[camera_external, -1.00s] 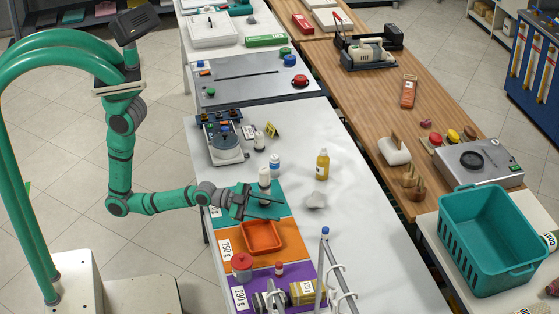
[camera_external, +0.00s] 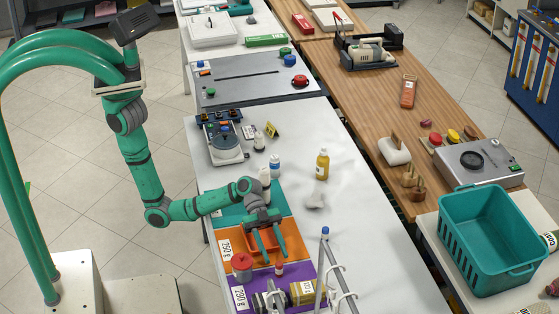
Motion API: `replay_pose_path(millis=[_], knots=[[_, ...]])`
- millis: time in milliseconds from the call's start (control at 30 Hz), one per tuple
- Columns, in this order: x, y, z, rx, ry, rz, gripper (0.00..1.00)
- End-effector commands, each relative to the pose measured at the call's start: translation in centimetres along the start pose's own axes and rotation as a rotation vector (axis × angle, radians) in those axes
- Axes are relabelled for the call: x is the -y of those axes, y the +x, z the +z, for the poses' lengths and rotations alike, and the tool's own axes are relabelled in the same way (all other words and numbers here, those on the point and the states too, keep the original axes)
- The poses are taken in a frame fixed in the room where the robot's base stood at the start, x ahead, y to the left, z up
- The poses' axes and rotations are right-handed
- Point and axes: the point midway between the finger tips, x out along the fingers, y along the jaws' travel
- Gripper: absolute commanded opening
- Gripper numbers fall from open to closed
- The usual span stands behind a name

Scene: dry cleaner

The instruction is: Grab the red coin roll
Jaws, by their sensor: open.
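A small red-topped cylinder (camera_external: 280,267), which looks like the red coin roll, stands upright on the purple mat section, just in front of the orange tray. My gripper (camera_external: 272,258) is open and empty, its two teal fingers parted over the orange tray (camera_external: 250,247) and pointing toward the front of the table. The fingertips are close to the small red cylinder in the picture; their height above it is hard to tell. The gripper hides part of the tray.
A larger round red-topped item (camera_external: 241,262) stands left of the small cylinder. A yellowish box (camera_external: 303,292) and a metal frame (camera_external: 330,262) stand at the front. White bottles stand behind the gripper, and a yellow bottle (camera_external: 322,164) stands to the right.

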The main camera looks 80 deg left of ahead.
Motion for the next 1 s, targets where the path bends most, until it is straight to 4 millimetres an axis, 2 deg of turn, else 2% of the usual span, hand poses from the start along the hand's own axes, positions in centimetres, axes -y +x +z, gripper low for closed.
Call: replay_pose_path(millis=[100,433,700,833,1000], knots=[[-0.1,1.9,-0.1,-0.001,0.0,0.002,0.42],[-0.1,4.3,-0.1,-0.001,0.001,-0.001,0.42],[-0.1,7.8,-0.2,-0.001,0.0,-0.001,0.42],[-0.1,8.7,-0.2,0.0,0.0,-0.003,0.42],[0.0,8.8,-0.2,0.0,0.0,-0.004,0.42]])
